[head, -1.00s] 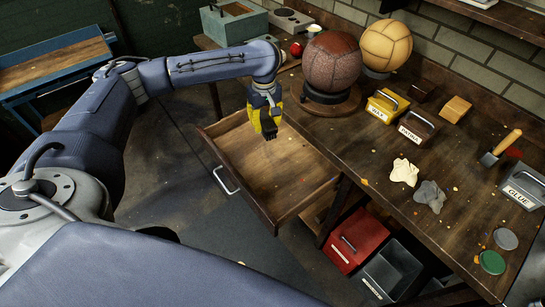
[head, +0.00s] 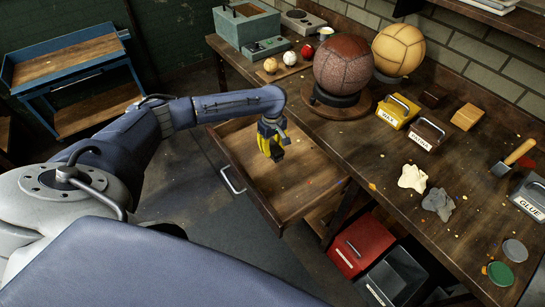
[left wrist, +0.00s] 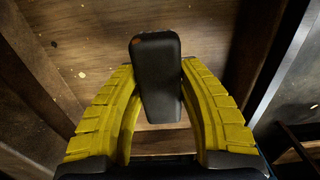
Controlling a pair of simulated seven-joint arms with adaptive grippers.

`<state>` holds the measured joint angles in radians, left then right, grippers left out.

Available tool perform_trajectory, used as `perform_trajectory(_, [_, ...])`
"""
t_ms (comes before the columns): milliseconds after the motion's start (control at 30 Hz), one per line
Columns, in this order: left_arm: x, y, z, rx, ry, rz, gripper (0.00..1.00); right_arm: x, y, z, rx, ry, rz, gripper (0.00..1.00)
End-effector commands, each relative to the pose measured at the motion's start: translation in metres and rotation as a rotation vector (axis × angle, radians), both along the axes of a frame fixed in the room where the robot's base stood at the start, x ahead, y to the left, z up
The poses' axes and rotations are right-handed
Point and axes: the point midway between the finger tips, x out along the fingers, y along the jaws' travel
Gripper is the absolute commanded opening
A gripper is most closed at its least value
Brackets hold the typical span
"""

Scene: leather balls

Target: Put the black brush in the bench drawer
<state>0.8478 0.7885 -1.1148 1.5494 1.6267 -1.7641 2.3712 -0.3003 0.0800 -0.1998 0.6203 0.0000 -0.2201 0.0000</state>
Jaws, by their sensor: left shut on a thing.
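My left gripper (head: 273,154) is over the open bench drawer (head: 315,186), inside its outline in the head view. Its yellow fingers are shut on the black brush (left wrist: 156,80). In the left wrist view the brush is a dark block with rounded corners between the two fingers (left wrist: 157,105). The wooden drawer floor (left wrist: 90,45) lies beyond it, with a drawer wall to the left. The brush's height above the floor is hard to tell. In the head view the brush is mostly lost among the dark fingertips. My right gripper is not in view.
The drawer sticks out from the workbench (head: 400,150), with a metal handle (head: 231,180) on its front. On the bench are a brown ball (head: 342,63) on a stand, a wax box (head: 396,111) and a patina box (head: 426,132). A red bin (head: 361,245) stands below.

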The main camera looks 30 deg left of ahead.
Motion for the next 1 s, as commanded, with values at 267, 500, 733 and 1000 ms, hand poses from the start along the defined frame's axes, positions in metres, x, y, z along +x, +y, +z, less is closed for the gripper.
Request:
perform_trajectory(267, [0.001, 0.000, -0.016, -0.001, -0.001, 0.000, 0.10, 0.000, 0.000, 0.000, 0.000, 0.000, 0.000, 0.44])
perform_trajectory(500, [-0.001, 0.000, -0.034, -0.001, 0.002, 0.001, 0.10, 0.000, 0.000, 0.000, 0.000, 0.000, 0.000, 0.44])
perform_trajectory(733, [0.000, 0.000, -0.058, -0.001, 0.000, 0.001, 0.10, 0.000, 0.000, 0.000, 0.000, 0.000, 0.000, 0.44])
perform_trajectory(1000, [0.000, 0.000, -0.059, 0.000, -0.001, 0.000, 0.10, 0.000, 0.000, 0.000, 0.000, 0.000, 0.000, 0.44])
